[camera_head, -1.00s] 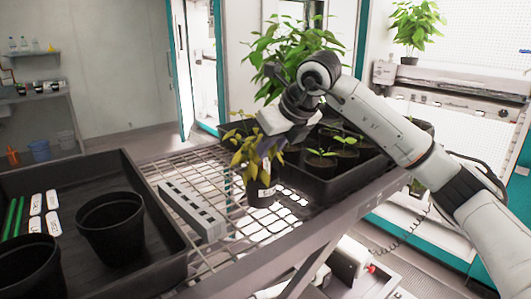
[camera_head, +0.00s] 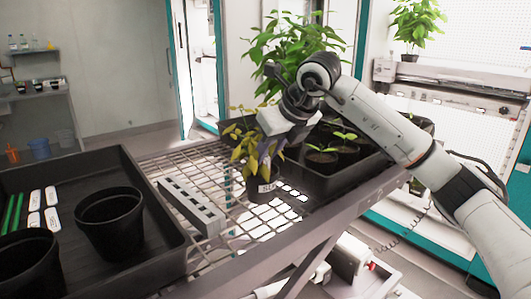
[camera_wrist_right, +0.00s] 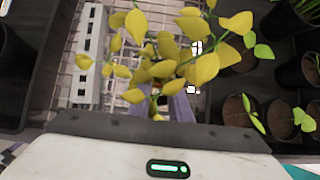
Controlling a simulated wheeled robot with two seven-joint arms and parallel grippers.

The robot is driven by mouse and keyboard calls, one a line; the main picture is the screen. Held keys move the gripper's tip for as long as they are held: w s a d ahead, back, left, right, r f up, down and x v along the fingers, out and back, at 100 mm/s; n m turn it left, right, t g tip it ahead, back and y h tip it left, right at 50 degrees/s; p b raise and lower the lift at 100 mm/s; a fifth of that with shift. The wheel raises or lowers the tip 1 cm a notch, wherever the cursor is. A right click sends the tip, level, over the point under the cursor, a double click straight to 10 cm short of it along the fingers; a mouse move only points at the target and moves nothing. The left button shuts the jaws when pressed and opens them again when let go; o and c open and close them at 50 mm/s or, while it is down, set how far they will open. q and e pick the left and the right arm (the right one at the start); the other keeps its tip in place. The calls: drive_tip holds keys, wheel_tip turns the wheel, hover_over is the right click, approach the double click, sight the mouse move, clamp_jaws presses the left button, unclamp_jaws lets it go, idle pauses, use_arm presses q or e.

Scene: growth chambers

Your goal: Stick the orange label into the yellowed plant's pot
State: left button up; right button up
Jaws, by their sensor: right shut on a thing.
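The yellowed plant (camera_head: 248,150) stands in a small black pot (camera_head: 259,190) with a white tag, on the wire rack. The pot looks slightly tilted. My right gripper (camera_head: 277,150) reaches down into its leaves, close above the pot. In the right wrist view, yellow leaves (camera_wrist_right: 165,68) cover much of the purple-grey fingers (camera_wrist_right: 160,104). My left gripper is not in view.
A dark tray (camera_head: 160,215) at left holds empty black pots (camera_head: 110,222), white labels (camera_head: 51,197) and green sticks (camera_head: 14,212). A grey slotted bar (camera_head: 190,205) lies on the rack (camera_head: 175,162). Right of the yellowed plant, another tray (camera_head: 325,188) holds potted green seedlings (camera_head: 320,156).

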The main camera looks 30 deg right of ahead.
drive_tip(key=o, duration=1)
drive_tip(key=shift+c, duration=0.2)
use_arm(q)
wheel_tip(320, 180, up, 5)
drive_tip(key=p, duration=0.4)
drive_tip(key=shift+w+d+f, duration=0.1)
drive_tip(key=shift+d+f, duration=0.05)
use_arm(e)
drive_tip(key=a+v, duration=0.1)
drive_tip(key=v, duration=1.7)
drive_tip(key=shift+d, duration=0.45)
drive_tip(key=shift+s+r, duration=0.1)
